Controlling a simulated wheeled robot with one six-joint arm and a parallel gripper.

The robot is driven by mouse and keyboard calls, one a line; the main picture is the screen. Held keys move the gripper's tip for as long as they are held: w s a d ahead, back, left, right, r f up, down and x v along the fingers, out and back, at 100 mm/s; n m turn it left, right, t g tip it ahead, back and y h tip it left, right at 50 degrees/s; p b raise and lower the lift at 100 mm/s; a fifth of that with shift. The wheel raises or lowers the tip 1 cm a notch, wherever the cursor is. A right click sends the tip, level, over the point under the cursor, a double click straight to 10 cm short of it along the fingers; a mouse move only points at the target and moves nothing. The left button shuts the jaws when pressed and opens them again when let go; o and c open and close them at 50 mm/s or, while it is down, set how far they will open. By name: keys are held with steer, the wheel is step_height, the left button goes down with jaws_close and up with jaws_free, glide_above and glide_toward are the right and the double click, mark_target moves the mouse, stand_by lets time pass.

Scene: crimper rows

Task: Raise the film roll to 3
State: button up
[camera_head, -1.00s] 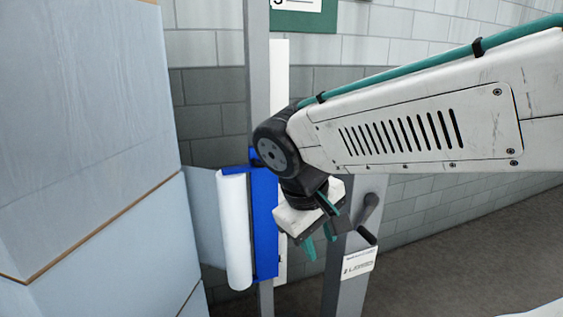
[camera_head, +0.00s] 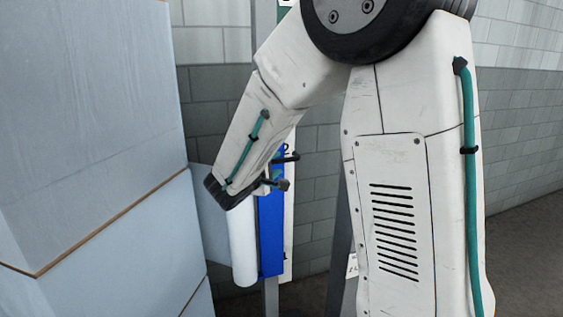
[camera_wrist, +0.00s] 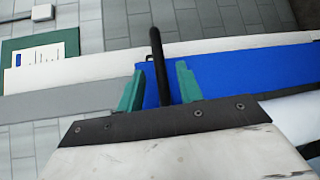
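The film roll (camera_head: 243,243), a white upright cylinder, hangs beside a blue carriage (camera_head: 271,235) on the grey post; its top is hidden behind my arm. In the wrist view the blue carriage (camera_wrist: 235,75) lies beyond my fingers and part of the white roll (camera_wrist: 292,110) shows at right. My gripper (camera_wrist: 162,90) is open, its two teal fingers on either side of a black rod (camera_wrist: 156,55), with gaps showing on both sides. The crank on the second post is hidden by my arm.
Large pale boxes (camera_head: 95,130) stand close at left. A second grey post (camera_head: 340,255) is mostly behind my arm. A green sign (camera_wrist: 70,42) is at the left of the wrist view. A grey block wall (camera_head: 525,130) stands behind, with open floor at right.

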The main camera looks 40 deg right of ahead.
mark_target(280, 161)
steer(key=shift+x, duration=2.3)
jaws_close()
steer(key=shift+r, duration=0.15)
